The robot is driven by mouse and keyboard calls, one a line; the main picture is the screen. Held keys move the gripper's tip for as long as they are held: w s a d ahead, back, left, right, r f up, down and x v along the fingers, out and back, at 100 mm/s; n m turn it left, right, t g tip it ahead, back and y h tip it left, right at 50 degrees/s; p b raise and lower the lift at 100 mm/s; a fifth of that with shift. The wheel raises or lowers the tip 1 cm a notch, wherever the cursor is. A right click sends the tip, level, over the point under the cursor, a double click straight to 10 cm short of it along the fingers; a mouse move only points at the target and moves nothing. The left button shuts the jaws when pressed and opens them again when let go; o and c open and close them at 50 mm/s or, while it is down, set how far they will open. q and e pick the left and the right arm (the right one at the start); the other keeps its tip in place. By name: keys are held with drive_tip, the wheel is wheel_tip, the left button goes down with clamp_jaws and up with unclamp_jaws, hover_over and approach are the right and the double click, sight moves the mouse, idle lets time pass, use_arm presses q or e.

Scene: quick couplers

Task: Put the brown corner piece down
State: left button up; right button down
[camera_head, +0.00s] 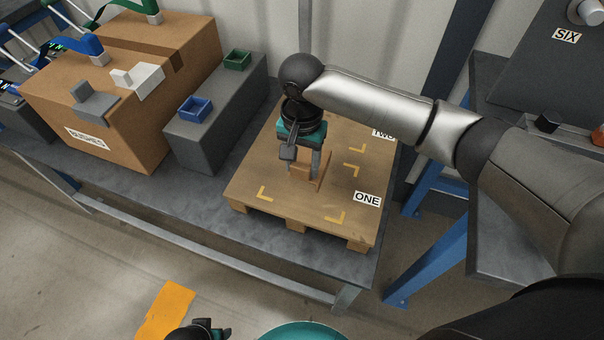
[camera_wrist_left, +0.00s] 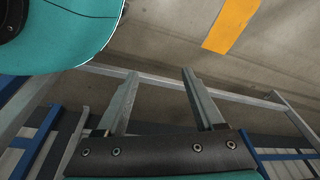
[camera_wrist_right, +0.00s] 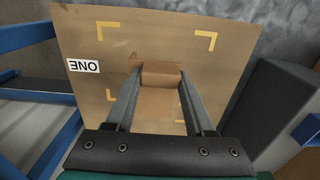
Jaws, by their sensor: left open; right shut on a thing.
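The brown corner piece (camera_wrist_right: 158,104) is between the fingers of my right gripper (camera_wrist_right: 160,72), which is shut on it. In the head view my right gripper (camera_head: 305,160) points down over the wooden pallet (camera_head: 241,191), and the corner piece (camera_head: 302,183) is low among the yellow corner marks near the label ONE (camera_head: 367,199). I cannot tell whether the piece touches the pallet top. The gripper partly hides it. My left gripper (camera_wrist_left: 161,73) is open and empty above the floor, away from the pallet.
Left of the pallet is a grey block with a blue bin (camera_head: 195,108) and a green bin (camera_head: 237,60). A cardboard box (camera_head: 150,120) stands further left. Another table with a SIX panel (camera_head: 540,60) is at the right. An orange floor strip (camera_head: 165,309) lies in front.

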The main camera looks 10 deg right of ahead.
wheel_tip(320, 180, down, 3)
drive_tip(key=shift+r+b, duration=0.1)
drive_tip(key=shift+b, duration=0.5)
drive_tip(key=shift+f, duration=0.45)
use_arm(q)
drive_tip(key=r, duration=0.1)
drive_tip(key=w+d+r, duration=0.1)
drive_tip(key=r, duration=0.1)
drive_tip(key=shift+w+d+r, duration=0.15)
drive_tip(key=shift+w+r, duration=0.05)
drive_tip(key=shift+w, duration=0.05)
use_arm(e)
drive_tip(key=shift+c, duration=1.4)
unclamp_jaws()
drive_tip(key=shift+f, duration=0.1)
use_arm(q)
drive_tip(key=shift+s+f, duration=0.1)
drive_tip(key=shift+f, duration=0.1)
